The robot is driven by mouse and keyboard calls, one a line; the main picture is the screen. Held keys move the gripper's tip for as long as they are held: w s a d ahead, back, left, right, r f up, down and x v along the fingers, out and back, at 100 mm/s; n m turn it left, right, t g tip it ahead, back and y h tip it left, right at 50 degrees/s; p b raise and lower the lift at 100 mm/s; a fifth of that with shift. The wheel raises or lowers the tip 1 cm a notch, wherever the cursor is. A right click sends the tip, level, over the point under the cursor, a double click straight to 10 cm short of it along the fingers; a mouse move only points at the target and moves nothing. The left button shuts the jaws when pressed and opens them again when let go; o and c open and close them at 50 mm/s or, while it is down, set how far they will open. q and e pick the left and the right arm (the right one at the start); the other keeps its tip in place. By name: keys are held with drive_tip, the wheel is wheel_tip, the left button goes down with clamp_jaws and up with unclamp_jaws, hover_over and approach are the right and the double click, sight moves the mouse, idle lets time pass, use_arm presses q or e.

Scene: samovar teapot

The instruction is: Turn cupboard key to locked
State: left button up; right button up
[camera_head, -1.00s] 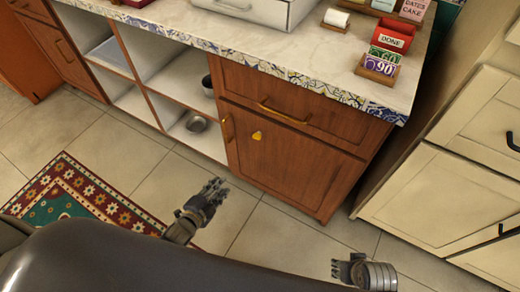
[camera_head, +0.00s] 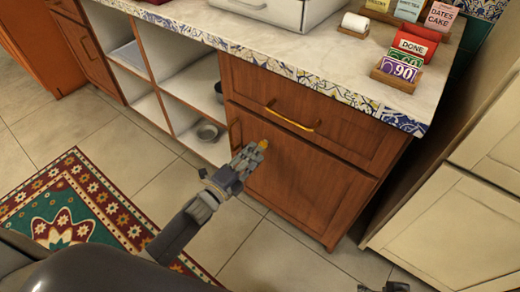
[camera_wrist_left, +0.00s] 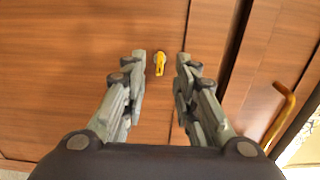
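The brown wooden cupboard door (camera_head: 303,188) is closed below a drawer. The yellow key (camera_wrist_left: 159,64) sticks out of the door in the left wrist view, its head pointing toward the camera. In the head view only a bit of the key (camera_head: 263,144) shows at my left gripper's fingertips. My left gripper (camera_head: 250,155) is in front of the door. In the left wrist view the left gripper (camera_wrist_left: 160,63) is open, with its two fingers on either side of the key and gaps between. Only a small part of my right gripper (camera_head: 396,287) shows at the bottom edge.
A brass drawer handle (camera_head: 290,118) sits above the door and also shows in the left wrist view (camera_wrist_left: 283,112). Open shelves with a metal bowl (camera_head: 207,131) are to the left. The countertop (camera_head: 330,62) holds a red box (camera_head: 412,42) and cards.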

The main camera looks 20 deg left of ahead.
sight(264, 145)
use_arm(q)
drive_tip(key=shift+x, duration=1.9)
clamp_jaws()
